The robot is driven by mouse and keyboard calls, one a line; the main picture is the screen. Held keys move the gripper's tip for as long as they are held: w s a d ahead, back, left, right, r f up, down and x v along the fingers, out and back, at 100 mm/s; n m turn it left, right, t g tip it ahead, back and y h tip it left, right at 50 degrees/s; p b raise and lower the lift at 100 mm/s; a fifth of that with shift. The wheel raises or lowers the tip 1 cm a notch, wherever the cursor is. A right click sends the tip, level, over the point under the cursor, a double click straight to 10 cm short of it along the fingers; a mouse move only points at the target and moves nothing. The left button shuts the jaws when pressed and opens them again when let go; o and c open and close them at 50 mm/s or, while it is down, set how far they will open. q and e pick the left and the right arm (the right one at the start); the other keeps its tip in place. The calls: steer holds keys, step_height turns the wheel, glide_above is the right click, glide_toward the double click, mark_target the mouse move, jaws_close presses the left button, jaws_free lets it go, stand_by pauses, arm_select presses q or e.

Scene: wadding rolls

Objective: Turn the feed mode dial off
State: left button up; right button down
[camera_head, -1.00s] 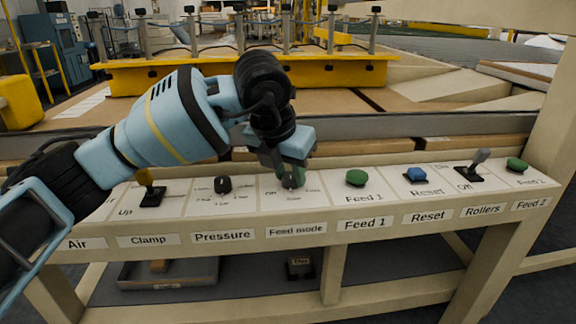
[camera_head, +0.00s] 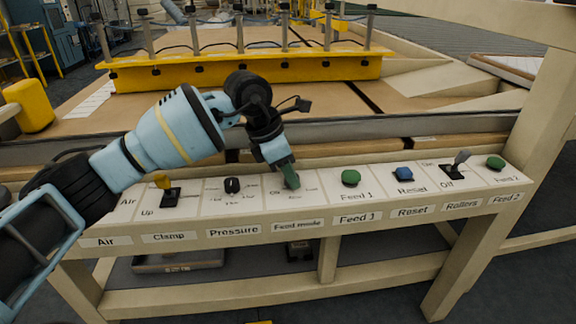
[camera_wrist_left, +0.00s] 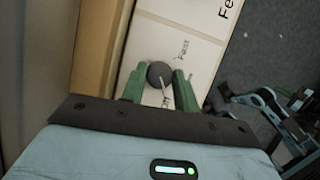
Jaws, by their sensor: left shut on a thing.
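The feed mode dial (camera_wrist_left: 158,72) is a round dark grey knob on the white panel top, seen in the left wrist view. My left gripper (camera_wrist_left: 158,88) has its two green fingers shut on the knob's sides. A thin pale line shows at the knob's near edge. In the head view my left gripper (camera_head: 290,181) reaches down onto the panel above the "Feed mode" label (camera_head: 298,225), and its fingers hide the dial there. The small print around the dial is too blurred to read fully. My right gripper is not in view.
The green Feed 1 button (camera_head: 351,178), blue Reset button (camera_head: 403,173), Rollers lever (camera_head: 460,160) and green Feed 2 button (camera_head: 495,163) are to the right. A yellow rail (camera_head: 240,70) stands behind.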

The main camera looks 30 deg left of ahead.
arm_select(q)
steer(key=shift+m, duration=0.5)
steer(key=o, duration=1)
steer(key=shift+r+p, duration=0.15)
steer(key=shift+p, duration=0.15)
steer(key=p+v, duration=0.1)
steer(key=v, duration=0.6)
steer(key=shift+w+a+r, duration=0.1)
steer(key=shift+a+r, duration=0.15)
